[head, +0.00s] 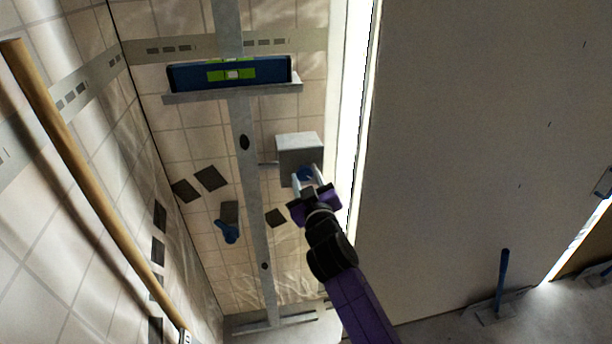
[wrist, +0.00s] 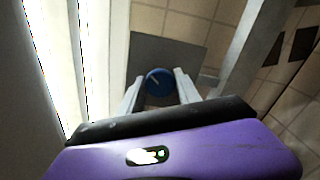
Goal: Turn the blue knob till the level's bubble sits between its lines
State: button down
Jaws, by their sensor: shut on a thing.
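The blue knob (head: 305,175) is on the front of a grey box (head: 299,146) at the side of a metal post. My gripper (head: 307,178) is shut on the knob, one pale finger on each side. The wrist view shows the round knob (wrist: 159,82) between the fingertips, with a pale mark on its face. The dark blue level (head: 205,78) lies on a grey ledge (head: 235,93) high on the post. Its green window holds a pale patch near the middle. The bubble and lines are too small to tell apart.
The metal post (head: 253,190) stands left of my gripper. A blue object (head: 228,231) and several dark tiles show beyond it. A wooden pole (head: 90,185) slants across the left. A large plain panel (head: 470,130) fills the right, with a blue-handled tool (head: 503,275) below.

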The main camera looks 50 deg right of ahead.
dwell(0.3)
jog(key=c, duration=0.9)
grip_release()
jog(key=b+v, duration=0.1)
jog(key=v, duration=0.7)
jog(key=shift+w+n, duration=0.15)
jog(key=shift+n, duration=0.15)
